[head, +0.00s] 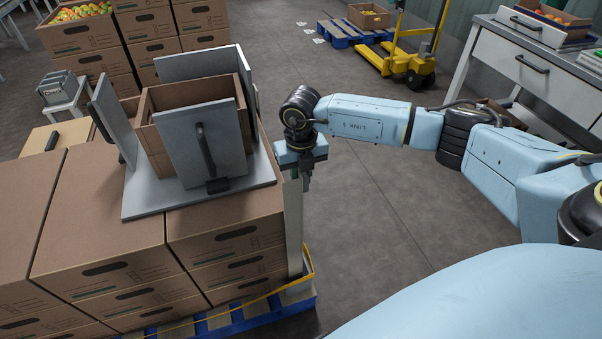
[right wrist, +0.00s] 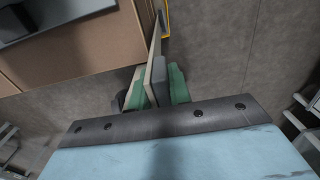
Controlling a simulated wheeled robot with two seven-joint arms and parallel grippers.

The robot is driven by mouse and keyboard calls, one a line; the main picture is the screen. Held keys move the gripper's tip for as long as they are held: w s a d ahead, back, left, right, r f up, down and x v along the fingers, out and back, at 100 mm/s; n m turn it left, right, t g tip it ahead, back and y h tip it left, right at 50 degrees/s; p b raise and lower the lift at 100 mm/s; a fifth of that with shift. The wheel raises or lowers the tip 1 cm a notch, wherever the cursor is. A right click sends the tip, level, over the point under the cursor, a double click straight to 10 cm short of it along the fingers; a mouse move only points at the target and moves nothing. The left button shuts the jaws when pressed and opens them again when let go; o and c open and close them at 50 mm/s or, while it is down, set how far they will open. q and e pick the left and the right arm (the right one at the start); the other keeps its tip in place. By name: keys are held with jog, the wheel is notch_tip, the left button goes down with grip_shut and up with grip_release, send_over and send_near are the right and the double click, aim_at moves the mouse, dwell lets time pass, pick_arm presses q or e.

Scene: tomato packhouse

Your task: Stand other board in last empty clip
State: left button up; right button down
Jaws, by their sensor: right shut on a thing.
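My right gripper (head: 306,184) is shut on a tall, narrow pale board (head: 294,228), beside the near right corner of the carton stack. The board stands about upright along that corner, seen nearly edge-on. In the right wrist view the board (right wrist: 154,48) runs down into the green-and-grey fingers (right wrist: 157,90). Its lower end is close to a yellow frame (head: 309,266) at the pallet corner, which also shows in the right wrist view (right wrist: 166,20). I cannot tell whether the board sits in a clip there. My left gripper is not in view.
The brown cartons (head: 110,235) stand on a blue pallet (head: 288,304). On top are a grey base plate (head: 155,205), a brown crate (head: 185,96) and upright grey panels (head: 201,145). Open floor (head: 400,240) lies right of the stack. A yellow pallet truck (head: 405,62) stands farther back.

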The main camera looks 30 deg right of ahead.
dwell(0.4)
jog(key=shift+d+f+b, duration=0.1)
jog(key=shift+f+b, duration=0.4)
jog(key=shift+f, duration=0.4)
jog(key=shift+d+f+b, duration=0.25)
jog(key=shift+f+b, duration=0.2)
jog(key=shift+f, duration=0.35)
jog(key=shift+d+f+b, duration=0.25)
jog(key=shift+f+b, duration=0.2)
jog(key=shift+f, duration=0.3)
jog(key=c, duration=1.2)
grip_release()
jog(key=shift+c, duration=0.2)
jog(key=r+p, duration=0.1)
jog(key=r, duration=0.1)
jog(key=a+r+p, duration=0.1)
jog(key=r+p, duration=0.1)
jog(key=shift+a, duration=0.15)
jog(key=shift+r+p, duration=0.65)
jog(key=shift+r, duration=0.1)
jog(key=shift+r+p, duration=1.55)
jog(key=shift+r, duration=0.3)
